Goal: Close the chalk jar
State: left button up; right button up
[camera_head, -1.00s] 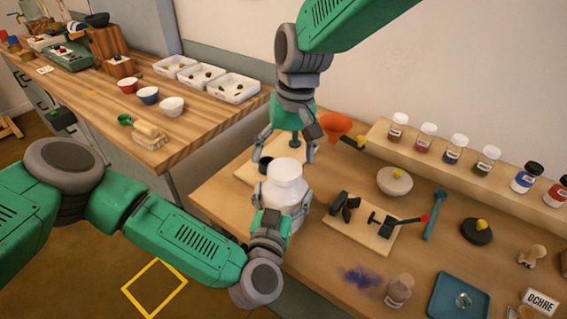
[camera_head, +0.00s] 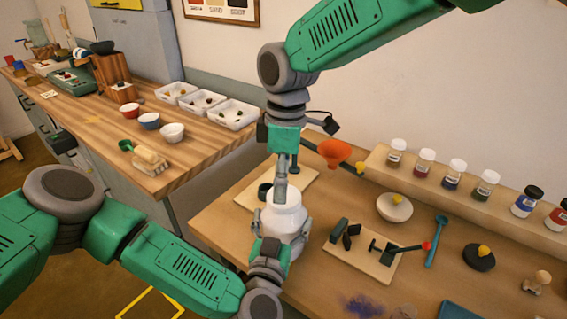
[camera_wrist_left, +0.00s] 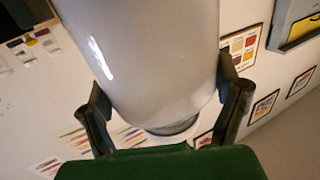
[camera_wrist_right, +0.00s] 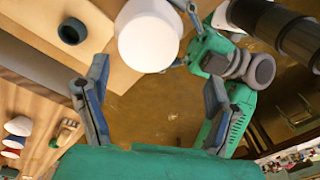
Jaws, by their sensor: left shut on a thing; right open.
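The white chalk jar (camera_head: 284,219) is held upright by my left gripper (camera_head: 279,232), which is shut around its body at the table's near left edge. The jar fills the upper part of the left wrist view (camera_wrist_left: 140,55). My right gripper (camera_head: 281,184) points down beside the jar's top and is empty. In the right wrist view its fingers (camera_wrist_right: 153,92) are spread wide, with the jar's round white top (camera_wrist_right: 148,36) beyond them. I cannot tell whether that top is a lid.
A board with black clamp-like parts (camera_head: 361,252) lies right of the jar. A pale bowl (camera_head: 394,207), blue spoon (camera_head: 437,240) and dark disc (camera_head: 479,257) stand further right. A shelf (camera_head: 460,203) holds several pigment jars.

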aim_at(284, 223)
jog(key=n, duration=0.2)
jog(key=r+n, duration=0.1)
jog(key=n, duration=0.2)
jog(key=shift+w, duration=0.15)
jog(key=n, duration=0.2)
jog(key=r+n, duration=0.1)
jog(key=n, duration=0.1)
jog(key=w+n, duration=0.1)
jog(key=n, duration=0.1)
jog(key=shift+d+r+n+t+h, duration=0.15)
jog(key=shift+n+t+h, duration=0.15)
jog(key=shift+t, duration=0.1)
jog(key=shift+f, duration=4)
